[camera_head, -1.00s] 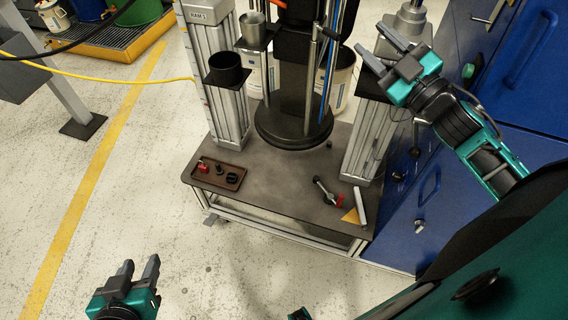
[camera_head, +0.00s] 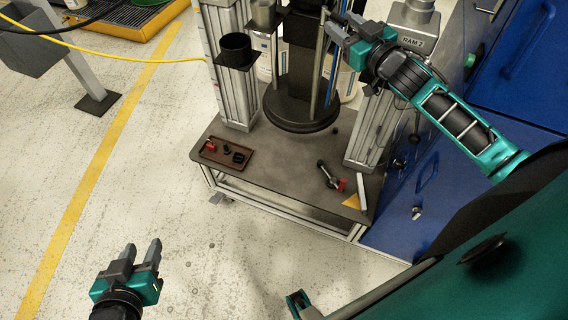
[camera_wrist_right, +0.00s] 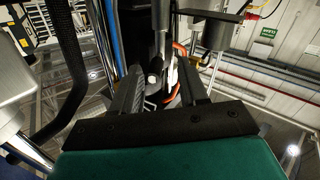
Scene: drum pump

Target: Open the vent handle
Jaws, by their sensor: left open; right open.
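The drum pump has a round dark plate (camera_head: 300,112) with upright rods rising from it. A slim grey rod (camera_head: 318,75), which may carry the vent handle, stands at its front right; its top is near my right gripper. My right gripper (camera_head: 342,25) is open in front of the upper rods. In the right wrist view, a grey rod with a rounded end (camera_wrist_right: 153,77) shows between the open fingers (camera_wrist_right: 159,68); I cannot tell whether they touch it. My left gripper (camera_head: 143,249) is open and empty over the floor at lower left.
The bench top (camera_head: 270,165) holds a brown tray (camera_head: 226,155) with small parts, and a tool (camera_head: 328,175) at front right. A black cup (camera_head: 235,50) and the RAM 2 column (camera_head: 370,135) flank the pump. Blue cabinets (camera_head: 520,90) stand at right.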

